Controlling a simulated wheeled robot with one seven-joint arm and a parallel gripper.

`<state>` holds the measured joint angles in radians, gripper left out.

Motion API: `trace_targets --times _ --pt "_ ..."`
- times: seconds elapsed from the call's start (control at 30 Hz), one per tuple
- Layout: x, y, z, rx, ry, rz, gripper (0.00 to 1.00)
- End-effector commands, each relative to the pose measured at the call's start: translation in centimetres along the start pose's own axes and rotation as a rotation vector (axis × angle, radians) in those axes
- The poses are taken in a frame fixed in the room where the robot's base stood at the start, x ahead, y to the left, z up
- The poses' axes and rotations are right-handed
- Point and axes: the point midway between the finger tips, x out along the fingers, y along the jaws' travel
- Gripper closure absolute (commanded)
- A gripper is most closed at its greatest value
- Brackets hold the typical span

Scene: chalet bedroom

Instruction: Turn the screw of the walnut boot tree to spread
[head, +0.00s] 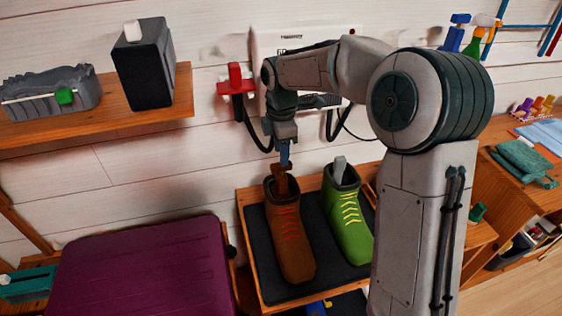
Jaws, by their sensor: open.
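A brown boot (290,238) with red laces stands on a dark mat (262,275) on a low wooden stand. A brown piece, which looks like the walnut boot tree (281,181), sticks up out of its opening. My gripper (284,163) points down right above that piece, with its fingertips at or very near the top. The fingers are small and partly merged with the piece in this view, so I cannot tell whether they touch it. The screw itself is too small to make out.
A green boot (347,220) with yellow laces and a grey insert (340,170) stands just right of the brown one. A purple suitcase (145,270) lies at the left. A wooden shelf (180,98) with a black box (145,65) is on the wall at upper left.

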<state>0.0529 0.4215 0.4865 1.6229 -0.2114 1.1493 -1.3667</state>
Motion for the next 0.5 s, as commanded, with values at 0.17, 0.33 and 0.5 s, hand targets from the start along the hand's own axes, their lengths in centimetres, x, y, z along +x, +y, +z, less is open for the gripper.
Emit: trace_targets --times 0.17,0.33,0.5 --pt "2.8 0.0 0.0 0.000 0.000 -0.002 0.58" --pt "3.9 0.0 0.0 0.001 0.000 0.000 0.58" --pt "4.0 0.0 0.0 0.001 0.000 0.000 0.58"
